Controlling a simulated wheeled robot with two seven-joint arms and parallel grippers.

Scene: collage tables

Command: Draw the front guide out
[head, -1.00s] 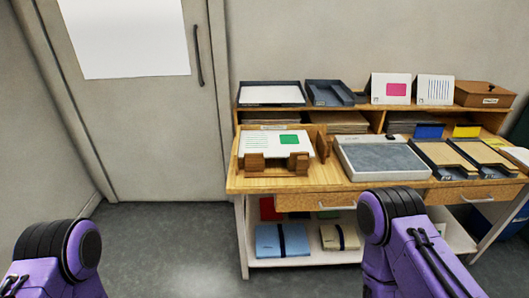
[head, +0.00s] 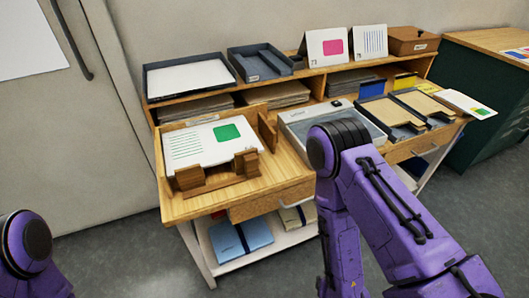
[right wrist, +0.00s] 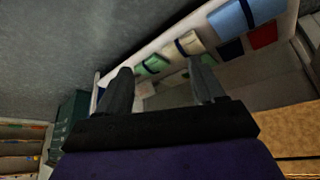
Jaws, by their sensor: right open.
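The front guide (head: 215,188) is a brown wooden piece with two upright blocks, at the near edge of a wooden tray (head: 188,210) on the left of the bench. A white sheet with green lines and a green square (head: 185,145) lies behind it. A second wooden guide (head: 268,132) stands at the sheet's right. My right gripper (right wrist: 162,88) is open and empty in the right wrist view, its fingers pointing towards the lower shelf. My left gripper is out of view.
A grey flat device (head: 300,122) sits right of the tray, partly behind my arm. Paper trays (head: 378,112) lie further right. A drawer front (head: 262,205) is below the top. Folders (head: 240,238) lie on the lower shelf.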

